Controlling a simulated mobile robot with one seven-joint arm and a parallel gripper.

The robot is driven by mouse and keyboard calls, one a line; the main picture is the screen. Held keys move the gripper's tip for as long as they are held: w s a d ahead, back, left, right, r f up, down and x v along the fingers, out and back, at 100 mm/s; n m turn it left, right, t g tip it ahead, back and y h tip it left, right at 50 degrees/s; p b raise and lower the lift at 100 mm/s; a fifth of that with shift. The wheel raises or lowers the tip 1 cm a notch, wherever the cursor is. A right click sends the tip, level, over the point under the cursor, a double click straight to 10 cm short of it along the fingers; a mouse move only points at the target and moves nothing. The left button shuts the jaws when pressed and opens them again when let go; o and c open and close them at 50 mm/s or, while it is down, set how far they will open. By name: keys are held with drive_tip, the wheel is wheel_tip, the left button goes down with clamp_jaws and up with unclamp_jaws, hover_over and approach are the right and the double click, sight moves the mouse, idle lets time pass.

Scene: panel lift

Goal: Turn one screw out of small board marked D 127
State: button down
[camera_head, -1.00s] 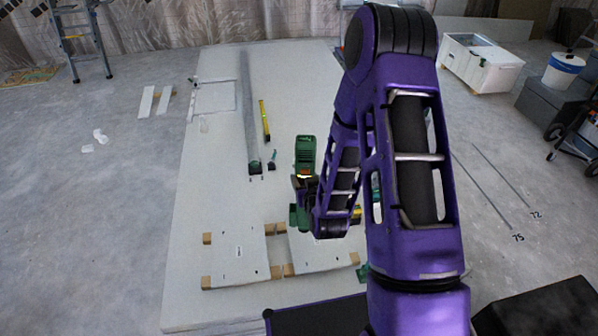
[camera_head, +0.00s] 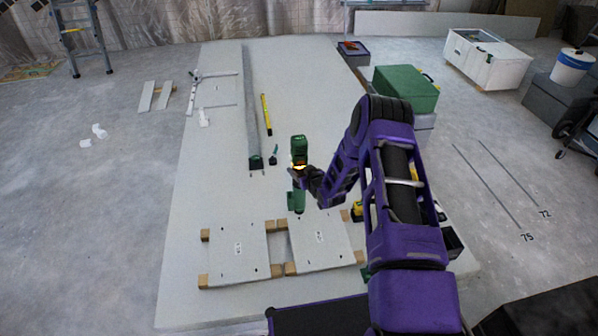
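Two small white boards lie side by side on wooden blocks on the large white panel: a left board (camera_head: 239,251) and a right board (camera_head: 321,242). Each has a small printed mark and dark screw dots; the marks are too small to read. My gripper (camera_head: 300,172) is shut on a green and black screwdriver tool (camera_head: 298,150), held upright above the panel, behind the right board. The tool's lower green part (camera_head: 296,201) shows below my gripper, close to the right board's far edge. Its tip cannot be made out.
A long grey bar (camera_head: 250,110), a yellow level (camera_head: 266,114) and a small green tool (camera_head: 273,155) lie on the large panel (camera_head: 200,180). A yellow tool (camera_head: 357,211) sits beside my arm.

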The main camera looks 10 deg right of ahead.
drive_tip(key=shift+w+f+b, duration=0.15)
drive_tip(key=shift+f+b, duration=0.6)
drive_tip(key=shift+f, duration=2)
idle(0.4)
drive_tip(key=shift+s+f, duration=0.2)
drive_tip(key=shift+s, duration=0.05)
idle(1.9)
drive_tip(key=shift+w+r+p, duration=0.15)
drive_tip(key=shift+r+p, duration=1)
drive_tip(key=shift+r, duration=1.35)
